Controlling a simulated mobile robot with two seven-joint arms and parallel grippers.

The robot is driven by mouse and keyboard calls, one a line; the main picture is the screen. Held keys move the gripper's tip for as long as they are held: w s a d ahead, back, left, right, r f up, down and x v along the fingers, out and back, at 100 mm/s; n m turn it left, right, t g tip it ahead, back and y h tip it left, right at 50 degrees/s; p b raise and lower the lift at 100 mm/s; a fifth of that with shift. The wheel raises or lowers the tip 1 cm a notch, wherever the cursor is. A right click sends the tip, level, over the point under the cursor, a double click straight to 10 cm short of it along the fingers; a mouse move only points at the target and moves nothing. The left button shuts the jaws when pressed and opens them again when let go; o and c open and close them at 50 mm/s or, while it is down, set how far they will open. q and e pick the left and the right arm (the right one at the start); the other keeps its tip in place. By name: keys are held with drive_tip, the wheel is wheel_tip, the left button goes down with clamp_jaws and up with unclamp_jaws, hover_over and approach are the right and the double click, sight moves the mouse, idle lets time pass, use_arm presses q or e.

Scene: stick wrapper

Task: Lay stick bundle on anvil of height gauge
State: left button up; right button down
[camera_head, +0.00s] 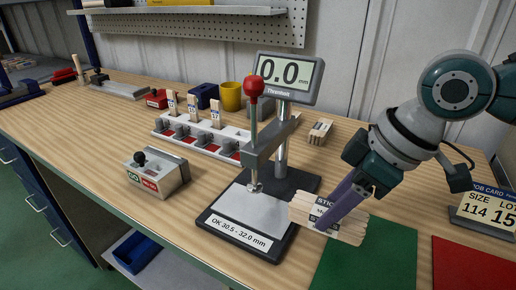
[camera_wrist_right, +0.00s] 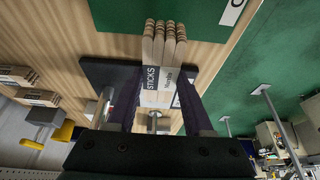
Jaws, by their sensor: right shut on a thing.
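The stick bundle (camera_head: 345,228), pale wooden sticks with a white printed band, is held by my right gripper (camera_head: 326,220) at the right edge of the height gauge's base. In the right wrist view the bundle (camera_wrist_right: 162,50) sits between the two purple fingers (camera_wrist_right: 157,108), its rounded stick ends pointing away. The height gauge (camera_head: 279,140) has a red-knobbed lever, and its display reads 0.0 mm. Its grey anvil plate (camera_head: 252,212) is bare, with the spindle tip above its back part. Whether the bundle touches the base is unclear. My left gripper is not in view.
A green mat (camera_head: 366,258) and a red mat (camera_head: 472,266) lie at front right, by a job card stand (camera_head: 487,212). A go/no-go box (camera_head: 157,174) stands left of the gauge. Behind are a slotted rack (camera_head: 205,136), a yellow cup (camera_head: 230,96) and another bundle (camera_head: 320,131).

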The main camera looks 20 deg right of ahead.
sight(298, 199)
drive_tip(key=shift+w+a+f+b, duration=0.6)
drive_tip(key=shift+w+b, duration=0.15)
drive_tip(key=shift+b, duration=0.4)
drive_tip(key=shift+w+a+f+b, duration=0.55)
drive_tip(key=shift+w+b, duration=0.15)
drive_tip(key=shift+b, duration=0.4)
drive_tip(key=shift+w+a+r, duration=0.2)
drive_tip(key=shift+w, duration=0.05)
drive_tip(key=shift+w+a, duration=0.45)
drive_tip(key=shift+w, duration=0.15)
drive_tip(key=shift+w+a+f+b, duration=0.1)
drive_tip(key=shift+w+a+b, duration=0.4)
drive_tip(key=shift+w+a, duration=0.55)
drive_tip(key=shift+w+a+b, duration=0.5)
drive_tip(key=shift+w+a, duration=0.2)
drive_tip(key=shift+w, duration=0.5)
drive_tip(key=shift+f, duration=0.2)
drive_tip(key=shift+c, duration=1.1)
unclamp_jaws()
